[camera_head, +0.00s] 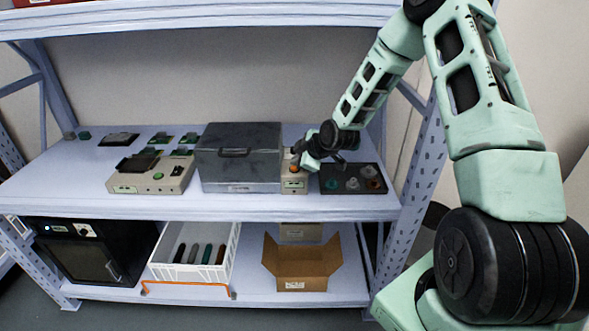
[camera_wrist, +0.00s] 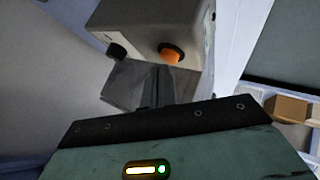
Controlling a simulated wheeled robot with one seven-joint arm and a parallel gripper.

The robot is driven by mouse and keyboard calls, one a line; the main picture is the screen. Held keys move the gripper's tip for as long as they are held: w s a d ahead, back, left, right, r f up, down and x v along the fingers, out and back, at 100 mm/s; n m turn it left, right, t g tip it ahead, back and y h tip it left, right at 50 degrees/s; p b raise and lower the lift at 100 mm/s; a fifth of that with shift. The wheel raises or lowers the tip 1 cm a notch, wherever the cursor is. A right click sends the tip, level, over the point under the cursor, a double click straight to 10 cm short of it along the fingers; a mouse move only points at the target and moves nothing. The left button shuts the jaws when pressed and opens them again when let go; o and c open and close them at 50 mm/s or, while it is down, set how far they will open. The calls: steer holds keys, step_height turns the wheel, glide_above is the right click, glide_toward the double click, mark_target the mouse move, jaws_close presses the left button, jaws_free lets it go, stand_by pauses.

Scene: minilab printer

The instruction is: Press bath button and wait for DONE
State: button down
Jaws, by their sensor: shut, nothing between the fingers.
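The bath is a grey lidded box (camera_head: 238,158) on the middle shelf. Its beige control unit (camera_head: 294,186) stands at its right side, with an orange button (camera_head: 294,169) and a small lit green display too small to read. In the wrist view, the orange button (camera_wrist: 171,54) sits in a black ring on the beige unit (camera_wrist: 140,22), beside a black knob (camera_wrist: 117,51). My gripper (camera_head: 300,156) is shut and empty, close to the control unit. In the wrist view its fingers (camera_wrist: 150,84) are just below the button; contact cannot be told.
A dark tray (camera_head: 350,179) with small parts lies right of the unit. A beige device (camera_head: 150,180) with a green button stands left of the bath. Below are a black oven-like box (camera_head: 90,255), a white basket (camera_head: 158,262) and an open cardboard box (camera_head: 300,270). The upper shelf (camera_head: 200,18) overhangs.

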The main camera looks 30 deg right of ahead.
steer(key=shift+f+b, duration=0.4)
steer(key=shift+f, duration=0.05)
stand_by(0.6)
stand_by(0.4)
steer(key=shift+r+p, duration=0.6)
steer(key=shift+r, duration=0.3)
step_height(320, 180, up, 5)
steer(key=p, duration=0.3)
stand_by(0.8)
